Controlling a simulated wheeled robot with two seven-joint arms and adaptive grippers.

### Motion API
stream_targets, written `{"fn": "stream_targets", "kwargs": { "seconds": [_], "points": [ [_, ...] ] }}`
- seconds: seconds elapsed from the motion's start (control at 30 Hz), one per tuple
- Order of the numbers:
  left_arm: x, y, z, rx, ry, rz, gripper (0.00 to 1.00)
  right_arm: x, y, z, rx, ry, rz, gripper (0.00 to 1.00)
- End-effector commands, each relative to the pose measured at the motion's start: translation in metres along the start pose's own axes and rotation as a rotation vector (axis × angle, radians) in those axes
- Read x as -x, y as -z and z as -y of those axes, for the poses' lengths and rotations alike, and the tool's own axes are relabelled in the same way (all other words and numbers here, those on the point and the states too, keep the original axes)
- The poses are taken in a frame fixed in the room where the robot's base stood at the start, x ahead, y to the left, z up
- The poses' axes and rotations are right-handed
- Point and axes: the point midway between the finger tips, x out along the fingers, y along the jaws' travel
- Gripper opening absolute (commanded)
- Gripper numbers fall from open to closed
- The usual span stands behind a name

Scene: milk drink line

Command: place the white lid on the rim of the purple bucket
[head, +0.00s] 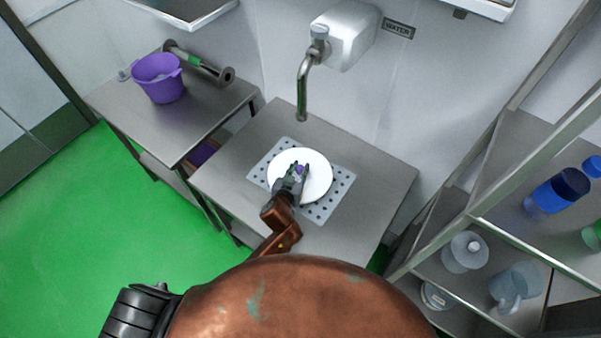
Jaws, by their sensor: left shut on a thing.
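The white lid (318,184) is a round disc with a small purple knob at its middle, over the perforated plate under the tap. My left gripper (297,171) is shut on the lid at its knob. I cannot tell whether the lid touches the plate or hangs just above it. The purple bucket (160,84) stands upright and open-topped on the left steel table, well to the left of the lid. Its rim is uncovered. My right gripper is not in view.
A metal roller-like part (205,66) lies behind the bucket on the left table (195,120). A shelf rack at the right holds a blue bottle (558,192) and clear jugs (515,285).

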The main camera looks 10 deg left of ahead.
Motion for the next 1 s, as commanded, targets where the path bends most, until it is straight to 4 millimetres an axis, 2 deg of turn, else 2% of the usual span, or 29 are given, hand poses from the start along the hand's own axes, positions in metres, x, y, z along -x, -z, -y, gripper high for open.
{"fn": "stream_targets", "kwargs": {
  "seconds": [0.17, 0.3, 0.4, 0.77, 0.8, 1.0],
  "points": [
    [-0.014, -0.007, 0.001, -0.002, 0.001, -0.001, 0.0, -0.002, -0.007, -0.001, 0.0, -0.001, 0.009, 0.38],
    [-0.02, -0.027, 0.001, -0.002, -0.001, 0.002, 0.0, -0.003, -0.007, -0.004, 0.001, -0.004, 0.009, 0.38],
    [-0.023, -0.033, 0.0, -0.001, -0.001, 0.0, 0.0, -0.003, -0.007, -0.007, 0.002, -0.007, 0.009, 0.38],
    [-0.024, -0.037, 0.0, 0.001, -0.002, -0.001, 0.0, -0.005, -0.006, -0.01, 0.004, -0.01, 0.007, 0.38],
    [-0.024, -0.036, 0.0, 0.0, -0.001, 0.0, 0.25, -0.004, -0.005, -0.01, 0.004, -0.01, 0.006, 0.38],
    [-0.024, -0.036, 0.0, 0.0, -0.001, 0.0, 0.38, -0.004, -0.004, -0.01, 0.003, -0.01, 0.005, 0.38]
  ]
}}
